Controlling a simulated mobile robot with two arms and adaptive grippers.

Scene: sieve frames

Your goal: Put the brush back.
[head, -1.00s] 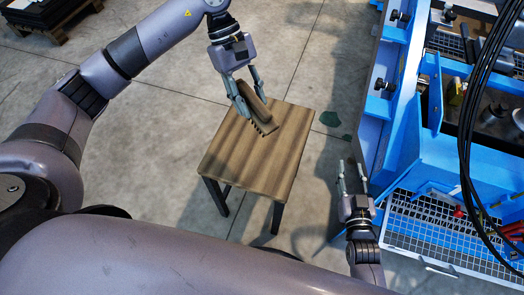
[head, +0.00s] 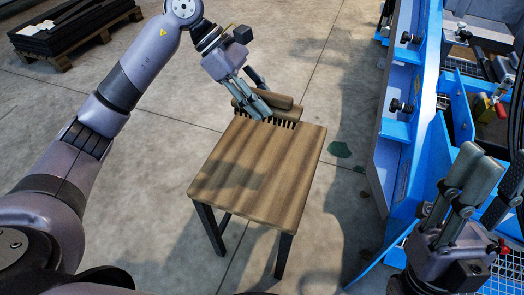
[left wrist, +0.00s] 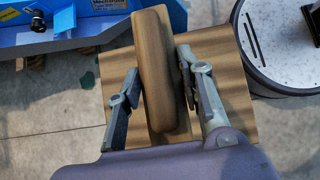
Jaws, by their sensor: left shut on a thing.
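A wooden brush (head: 284,102) with a row of dark bristles is held at the far edge of a small wooden table (head: 245,175). My left gripper (head: 262,98) is shut on the brush. The bristles point down; I cannot tell whether they touch the tabletop. In the left wrist view the brush (left wrist: 153,75) stands lengthwise between the two fingers of the left gripper (left wrist: 158,80), with the table (left wrist: 235,95) behind it. My right gripper (head: 477,165) is raised at the right, away from the brush. Its fingers overlap in the picture, so its opening is unclear.
A blue machine frame (head: 400,130) with black knobs stands to the right of the table. A pallet with dark sheets (head: 70,30) lies at the far left. The tabletop is otherwise bare, and concrete floor around it is mostly clear.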

